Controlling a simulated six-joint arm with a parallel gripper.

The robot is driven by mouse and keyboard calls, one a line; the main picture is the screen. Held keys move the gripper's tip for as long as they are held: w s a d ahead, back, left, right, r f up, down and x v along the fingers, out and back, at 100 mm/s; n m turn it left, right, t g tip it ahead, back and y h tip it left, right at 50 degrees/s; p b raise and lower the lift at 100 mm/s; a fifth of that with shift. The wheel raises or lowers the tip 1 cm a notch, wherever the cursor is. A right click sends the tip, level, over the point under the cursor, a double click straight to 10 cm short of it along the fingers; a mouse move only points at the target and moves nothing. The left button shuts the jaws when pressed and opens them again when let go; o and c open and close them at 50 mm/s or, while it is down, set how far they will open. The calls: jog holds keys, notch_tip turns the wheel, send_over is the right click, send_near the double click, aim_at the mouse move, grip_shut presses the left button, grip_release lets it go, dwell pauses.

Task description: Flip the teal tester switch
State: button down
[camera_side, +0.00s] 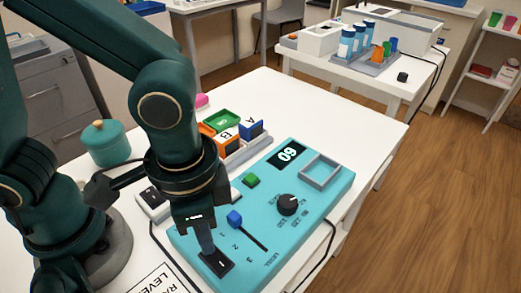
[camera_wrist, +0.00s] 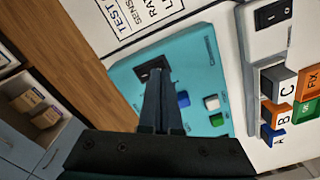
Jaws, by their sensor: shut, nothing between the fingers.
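The teal tester (camera_side: 320,205) lies on the white table, with a black rocker switch (camera_side: 222,264) at its near left end. The switch also shows in the wrist view (camera_wrist: 148,66). My gripper (camera_side: 208,250) is shut and empty, pointing down, with its tips right over the switch. In the wrist view my gripper (camera_wrist: 158,74) overlaps part of the switch, and I cannot tell if the tips touch it. Which way the rocker is tilted is unclear.
A white box with another black switch (camera_wrist: 272,14) stands beside the tester. A rack of lettered blocks (camera_side: 250,129) is behind it. A teal lidded pot (camera_side: 107,143) is at the left. A printed card (camera_side: 165,279) lies at the front. A dark cable runs along the tester's right side.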

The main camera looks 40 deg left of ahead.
jog(key=shift+f, duration=0.75)
dwell(0.3)
jog(key=shift+r, duration=3.55)
jog(key=w+a+r+n+t, duration=0.2)
jog(key=a+n+t, duration=0.3)
jog(key=a, duration=0.8)
jog(key=shift+r+n+t, duration=0.3)
jog(key=shift+r+n, duration=0.2)
jog(key=shift+n, duration=0.1)
jog(key=shift+a, duration=0.1)
